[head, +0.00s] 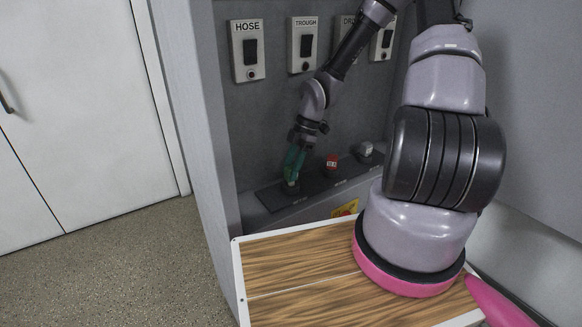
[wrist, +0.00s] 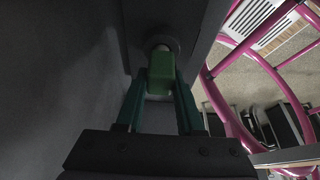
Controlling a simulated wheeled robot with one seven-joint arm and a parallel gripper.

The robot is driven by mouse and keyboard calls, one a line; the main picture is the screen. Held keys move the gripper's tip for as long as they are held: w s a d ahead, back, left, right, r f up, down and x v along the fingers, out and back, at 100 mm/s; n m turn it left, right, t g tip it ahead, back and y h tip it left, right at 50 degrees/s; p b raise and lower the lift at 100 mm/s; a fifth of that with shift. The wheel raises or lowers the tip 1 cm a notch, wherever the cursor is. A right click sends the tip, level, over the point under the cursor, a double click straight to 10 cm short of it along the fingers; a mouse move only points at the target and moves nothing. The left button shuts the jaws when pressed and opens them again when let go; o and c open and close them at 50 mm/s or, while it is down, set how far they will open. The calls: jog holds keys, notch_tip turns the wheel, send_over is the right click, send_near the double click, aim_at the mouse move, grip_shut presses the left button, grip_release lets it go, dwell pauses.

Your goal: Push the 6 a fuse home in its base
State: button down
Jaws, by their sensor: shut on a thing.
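My gripper (head: 293,163) points down at the left end of the dark ledge in the head view. In the wrist view its two teal fingers (wrist: 161,95) are shut on a green fuse (wrist: 161,76), which I take for the 6 A one; its marking is not readable. The fuse's pale far end (wrist: 163,47) is at a dark round base (wrist: 150,42). The fuse looks lined up with this base, but I cannot tell how deep it sits. In the head view the fingers hide most of the fuse.
A red fuse (head: 332,162) and a whitish fuse (head: 366,149) stand to the right on the same ledge (head: 300,192). Switch boxes marked HOSE (head: 247,50) and TROUGH (head: 302,44) hang on the panel above. A wooden-topped surface (head: 295,265) lies in front.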

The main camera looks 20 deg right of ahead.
jog(key=shift+f, duration=0.8)
jog(key=shift+c, duration=2.2)
grip_release()
jog(key=v, duration=1.1)
jog(key=shift+a, duration=0.1)
